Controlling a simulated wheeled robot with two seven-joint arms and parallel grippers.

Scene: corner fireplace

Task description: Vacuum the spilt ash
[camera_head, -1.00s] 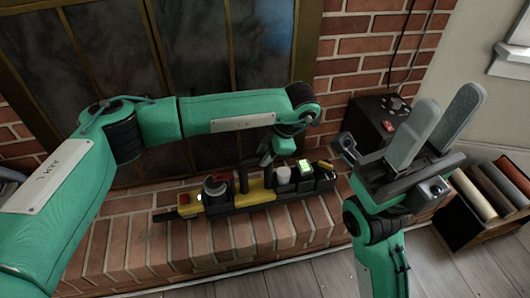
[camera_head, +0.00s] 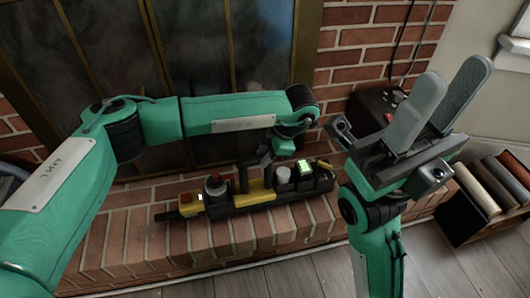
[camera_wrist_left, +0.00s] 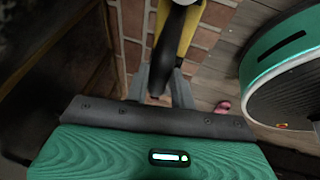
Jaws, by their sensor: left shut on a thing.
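A long yellow-and-black device (camera_head: 255,195), apparently the vacuum, lies along the brick hearth. It has a red button on its left end, grey and red round parts on top and a lit green panel at right. My left gripper (camera_head: 267,160) reaches down to it from behind and is shut on it, near its upright handle. In the left wrist view, the fingers (camera_wrist_left: 165,88) close around a dark part below the yellow body (camera_wrist_left: 187,30). My right gripper (camera_head: 454,78) is open and empty, fingers pointing up, right of the hearth. I cannot make out the ash.
A glass fireplace front (camera_head: 230,60) stands behind the hearth (camera_head: 215,245). A dark box (camera_head: 370,108) is partly hidden behind my right gripper. A crate of rolled cloths or logs (camera_head: 470,215) stands at right. The wooden floor (camera_head: 430,265) in front is clear.

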